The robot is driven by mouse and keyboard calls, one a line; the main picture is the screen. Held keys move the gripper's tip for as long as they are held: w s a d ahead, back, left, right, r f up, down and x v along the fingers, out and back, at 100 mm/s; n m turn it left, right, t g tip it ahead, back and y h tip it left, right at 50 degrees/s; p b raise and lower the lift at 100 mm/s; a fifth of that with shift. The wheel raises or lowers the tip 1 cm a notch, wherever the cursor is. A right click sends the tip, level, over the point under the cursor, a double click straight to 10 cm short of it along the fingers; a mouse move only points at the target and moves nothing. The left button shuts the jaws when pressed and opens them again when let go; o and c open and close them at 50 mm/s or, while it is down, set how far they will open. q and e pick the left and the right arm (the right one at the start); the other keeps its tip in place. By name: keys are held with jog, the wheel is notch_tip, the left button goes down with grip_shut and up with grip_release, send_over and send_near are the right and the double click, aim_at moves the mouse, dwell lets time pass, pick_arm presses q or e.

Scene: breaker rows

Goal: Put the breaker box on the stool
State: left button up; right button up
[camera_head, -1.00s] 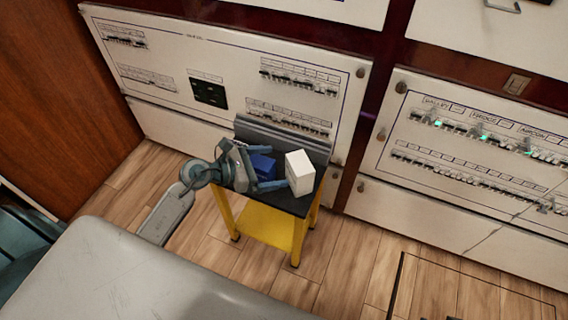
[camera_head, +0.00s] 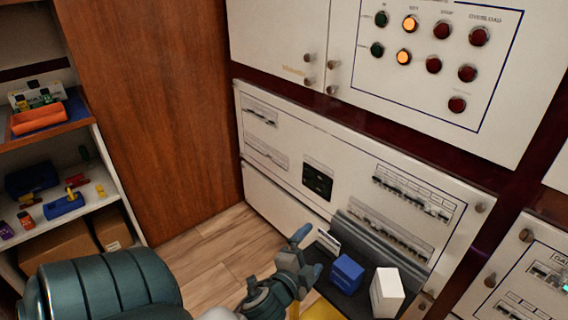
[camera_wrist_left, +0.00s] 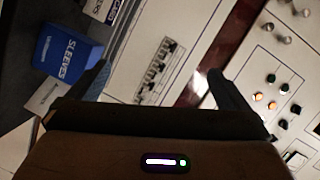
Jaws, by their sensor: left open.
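The stool (camera_head: 324,311) has a dark top and yellow frame and stands against the breaker panels, partly cut off at the lower edge. On its top are a blue box (camera_head: 346,274), a white box (camera_head: 387,292) and a smaller pale box (camera_head: 327,240) at the left end. Which one is the breaker box I cannot tell. My left gripper (camera_head: 304,262) is open and empty at the stool's left end, close to the pale box. In the left wrist view the blue box (camera_wrist_left: 68,48) reads "SLEEVES", outside the open jaws. My right gripper is not in view.
A shelf (camera_head: 92,197) at the left holds an orange tray (camera_head: 38,117), blue bins and cardboard boxes. A wooden partition (camera_head: 150,110) stands beside it. Breaker panels (camera_head: 290,150) rise behind the stool. Wooden floor (camera_head: 205,245) left of the stool is clear.

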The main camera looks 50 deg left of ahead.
pick_arm(q)
jog(key=s+d+f+n+g+h, duration=0.2)
jog(key=s+d+f+n+g, duration=0.2)
jog(key=s, duration=0.4)
jog(key=s+d+f+n+g+h, duration=0.2)
jog(key=s+d+f+n+g, duration=0.1)
jog(key=s+f+n+g, duration=0.2)
jog(key=s+f+g, duration=0.1)
jog(key=s, duration=0.1)
jog(key=shift+s+d+f+n, duration=0.2)
jog(key=shift+s+d+n, duration=0.15)
jog(key=shift+s+n, duration=0.05)
